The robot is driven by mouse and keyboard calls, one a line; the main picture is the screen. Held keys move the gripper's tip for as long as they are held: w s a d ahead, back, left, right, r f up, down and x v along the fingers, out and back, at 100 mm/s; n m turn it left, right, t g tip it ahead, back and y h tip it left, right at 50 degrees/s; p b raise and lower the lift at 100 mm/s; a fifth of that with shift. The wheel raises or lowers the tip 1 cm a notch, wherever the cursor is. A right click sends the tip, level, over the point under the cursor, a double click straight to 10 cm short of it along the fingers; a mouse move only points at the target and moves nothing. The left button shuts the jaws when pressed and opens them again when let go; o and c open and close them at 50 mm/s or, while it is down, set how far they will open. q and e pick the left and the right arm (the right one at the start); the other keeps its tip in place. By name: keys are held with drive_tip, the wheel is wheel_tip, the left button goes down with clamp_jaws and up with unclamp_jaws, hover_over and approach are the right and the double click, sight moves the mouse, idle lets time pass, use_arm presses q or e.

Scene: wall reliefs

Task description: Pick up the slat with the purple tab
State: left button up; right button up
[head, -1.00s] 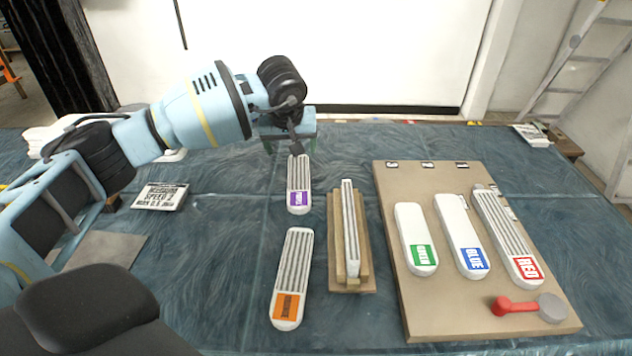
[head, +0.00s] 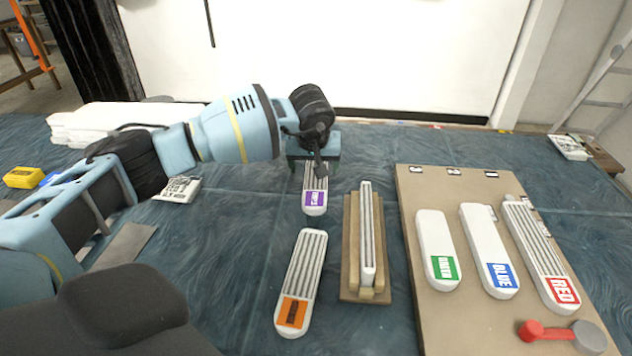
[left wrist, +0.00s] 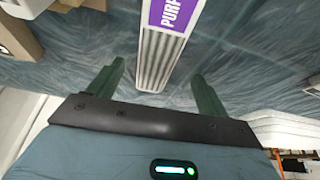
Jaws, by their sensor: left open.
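The slat with the purple tab (head: 315,190) lies flat on the blue table cloth, a white grooved strip with its purple label at the near end. It also shows in the left wrist view (left wrist: 165,55), its far end between the fingers. My left gripper (left wrist: 155,90) is open, one green finger on each side of the slat, with gaps to it. In the head view my left gripper (head: 313,165) is over the far end of the slat and hides that end. I cannot tell the height left between fingers and table. My right gripper is not in view.
A slat with an orange tab (head: 300,280) lies nearer. A wooden stand (head: 350,285) holding a grooved slat (head: 367,230) is to the right. A tan board (head: 412,185) carries green, blue and red tabbed slats. White stacked sheets (head: 110,120) lie at the back left.

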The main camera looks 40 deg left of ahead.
sight(316, 181)
use_arm(q)
drive_tip(key=x, duration=0.4)
drive_tip(key=shift+w+d+f, duration=0.1)
drive_tip(key=shift+d+f, duration=0.05)
drive_tip(key=shift+f, duration=0.2)
drive_tip(key=c, duration=1.1)
